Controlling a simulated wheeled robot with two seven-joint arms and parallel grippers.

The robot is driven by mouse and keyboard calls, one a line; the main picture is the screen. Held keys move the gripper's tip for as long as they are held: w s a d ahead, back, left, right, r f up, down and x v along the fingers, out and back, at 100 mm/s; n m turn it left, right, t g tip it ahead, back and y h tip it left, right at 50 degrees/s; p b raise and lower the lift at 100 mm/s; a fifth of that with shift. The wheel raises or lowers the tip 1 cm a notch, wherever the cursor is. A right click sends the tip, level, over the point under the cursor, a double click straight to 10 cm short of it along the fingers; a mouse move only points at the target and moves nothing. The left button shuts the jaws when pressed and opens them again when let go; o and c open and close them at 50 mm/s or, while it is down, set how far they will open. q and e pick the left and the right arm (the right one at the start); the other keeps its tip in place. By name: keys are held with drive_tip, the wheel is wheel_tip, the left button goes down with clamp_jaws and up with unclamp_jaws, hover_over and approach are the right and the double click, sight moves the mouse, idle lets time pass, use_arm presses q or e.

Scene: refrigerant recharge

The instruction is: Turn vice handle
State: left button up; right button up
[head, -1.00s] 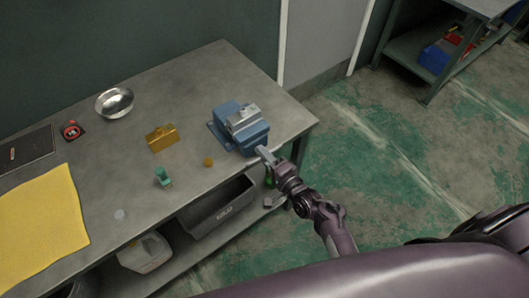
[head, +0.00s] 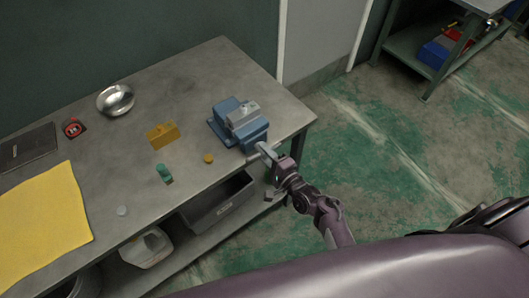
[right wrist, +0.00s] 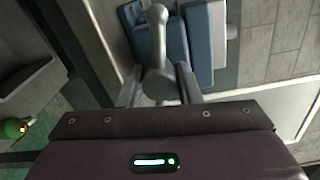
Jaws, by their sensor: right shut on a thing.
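The blue vice (head: 240,122) with grey jaws sits near the right edge of the grey workbench. In the right wrist view the vice (right wrist: 203,45) fills the top middle, and its grey handle (right wrist: 158,50) with a rounded knob end points toward the camera. My right gripper (head: 264,149) is at the front of the vice, below it in the head view. In the right wrist view its two fingers (right wrist: 160,85) stand on either side of the handle and are shut on it. My left gripper is not in view.
On the workbench (head: 205,75) are a metal bowl (head: 115,99), a yellow cloth (head: 45,218), a brass-coloured block (head: 161,135), a small green item (head: 164,173) and a round brass cap (head: 208,158). A grey bin (head: 218,203) stands on the shelf below.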

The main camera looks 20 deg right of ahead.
drive_tip(key=o, duration=0.6)
drive_tip(key=shift+s+d+f, duration=0.1)
drive_tip(key=shift+s+f, duration=0.15)
drive_tip(key=shift+f, duration=0.1)
drive_tip(key=o, duration=0.4)
drive_tip(key=shift+r, duration=0.25)
drive_tip(key=shift+c, duration=0.2)
drive_tip(key=b+v, duration=0.1)
drive_tip(key=v, duration=0.6)
drive_tip(key=shift+s+d, duration=0.2)
drive_tip(key=shift+s, duration=0.15)
